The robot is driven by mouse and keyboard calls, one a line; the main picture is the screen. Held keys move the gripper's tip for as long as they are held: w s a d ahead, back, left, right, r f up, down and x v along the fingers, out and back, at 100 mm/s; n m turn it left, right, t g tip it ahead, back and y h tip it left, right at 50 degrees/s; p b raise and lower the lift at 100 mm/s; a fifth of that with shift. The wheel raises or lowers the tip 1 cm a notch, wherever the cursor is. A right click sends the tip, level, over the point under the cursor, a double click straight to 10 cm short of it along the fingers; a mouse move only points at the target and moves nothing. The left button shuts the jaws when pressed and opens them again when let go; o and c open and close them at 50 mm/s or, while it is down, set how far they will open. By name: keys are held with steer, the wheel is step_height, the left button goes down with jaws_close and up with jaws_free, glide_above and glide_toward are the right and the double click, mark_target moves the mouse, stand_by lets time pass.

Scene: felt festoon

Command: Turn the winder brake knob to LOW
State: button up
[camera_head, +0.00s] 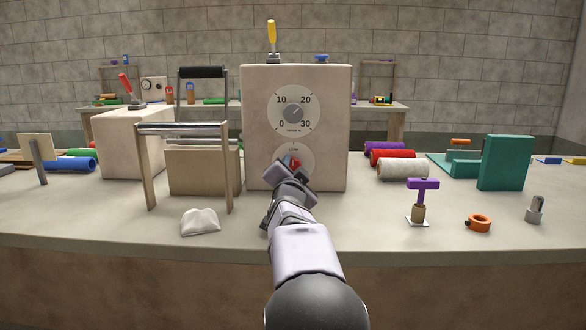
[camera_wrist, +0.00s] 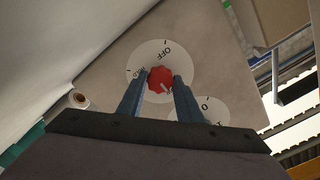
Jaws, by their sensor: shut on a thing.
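The red brake knob (camera_head: 295,162) sits on a pale round plate low on the front of the beige winder box (camera_head: 262,105). A small label above it in the head view looks like LOW. In the wrist view the knob (camera_wrist: 159,79) shows a white mark on its lower right side. OFF is printed on the plate (camera_wrist: 178,52) above the knob there, with another small label at its left. My gripper (camera_wrist: 161,84) has one finger on each side of the knob and is shut on it. In the head view my gripper (camera_head: 290,168) partly hides the plate.
A dial (camera_head: 294,108) marked 0 to 30 is above the knob. A purple-handled tool (camera_head: 421,195) and an orange ring (camera_head: 479,222) stand at the right.

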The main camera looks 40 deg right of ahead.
steer(key=shift+f, duration=0.1)
steer(key=o, duration=1)
steer(key=shift+o, duration=0.2)
steer(key=shift+v, duration=3.7)
